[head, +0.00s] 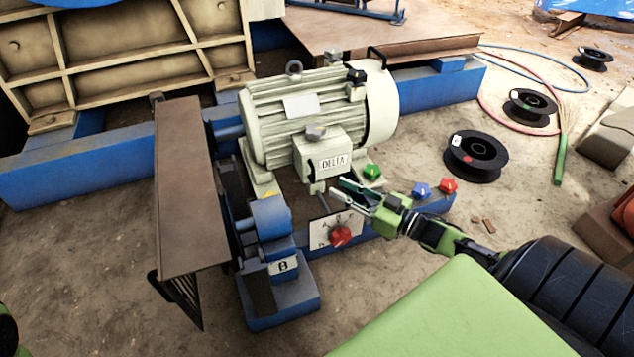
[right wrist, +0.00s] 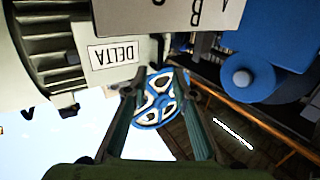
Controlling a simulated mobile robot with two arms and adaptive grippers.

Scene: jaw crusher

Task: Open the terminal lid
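The cream electric motor (head: 290,110) carries a terminal box (head: 318,152) with a DELTA label and a grey knob-like part on top. Its lid looks closed; the hinge side cannot be made out. In the right wrist view the DELTA label (right wrist: 113,54) appears upside down, to the left of the fingers. My right gripper (head: 350,191) is just below and to the right of the box's lower edge in the head view. Its fingers stand apart, with nothing between them in the right wrist view (right wrist: 155,85). Contact with the box cannot be judged.
A white panel (head: 322,236) with a red knob (head: 341,236) stands below the gripper. Black spools (head: 476,155) lie on the ground.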

